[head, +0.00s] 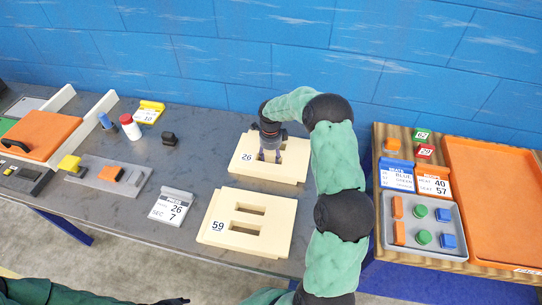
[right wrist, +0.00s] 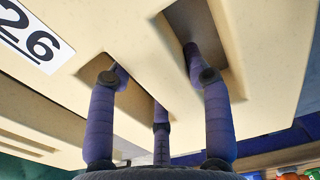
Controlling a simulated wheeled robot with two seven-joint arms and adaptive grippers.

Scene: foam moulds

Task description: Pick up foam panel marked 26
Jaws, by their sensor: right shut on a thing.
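The cream foam panel marked 26 (head: 243,171) is at the back of the grey table in the head view, with two slots. It fills much of the right wrist view (right wrist: 110,28), its 26 label at the upper left. My right gripper (head: 271,154) comes down on it from above, its fingers reaching into the slots (right wrist: 160,78). It is shut on the panel, gripping the foam between the slots. Whether the panel is clear of the table is hard to tell. My left gripper (head: 174,301) only just shows at the bottom edge, its fingers unclear.
A similar panel marked 59 (head: 213,232) lies just in front. A card stand reading 26 and 7 (head: 172,206) is to its left. A small black object (head: 169,139) and a white bottle (head: 130,127) stand farther left. A wooden table with an orange tray (head: 497,190) is at the right.

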